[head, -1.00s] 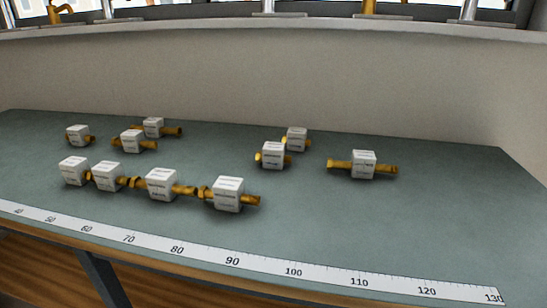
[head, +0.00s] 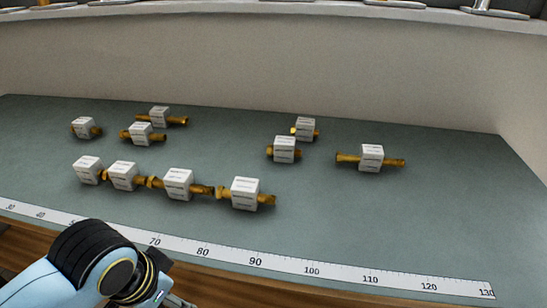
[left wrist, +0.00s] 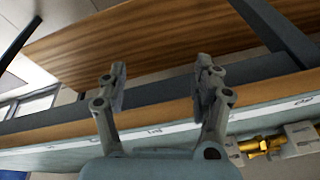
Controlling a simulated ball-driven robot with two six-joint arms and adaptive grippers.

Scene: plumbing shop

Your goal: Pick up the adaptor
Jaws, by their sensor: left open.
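Several brass fittings, each with a white label block, lie on the grey-green table (head: 330,225). I cannot tell which one is the adaptor; the labels are too small to read. A front row runs from a block at the left (head: 87,170) to a fitting (head: 245,194) nearest the middle. Others lie behind, such as the one at the right (head: 372,158). In the left wrist view my left gripper (left wrist: 160,82) is open and empty, apart from a brass fitting (left wrist: 262,146) at the right edge.
A white measuring strip (head: 257,262) runs along the table's front edge. A light wall (head: 270,70) stands behind the table. Wooden panelling (left wrist: 150,45) shows in the left wrist view.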

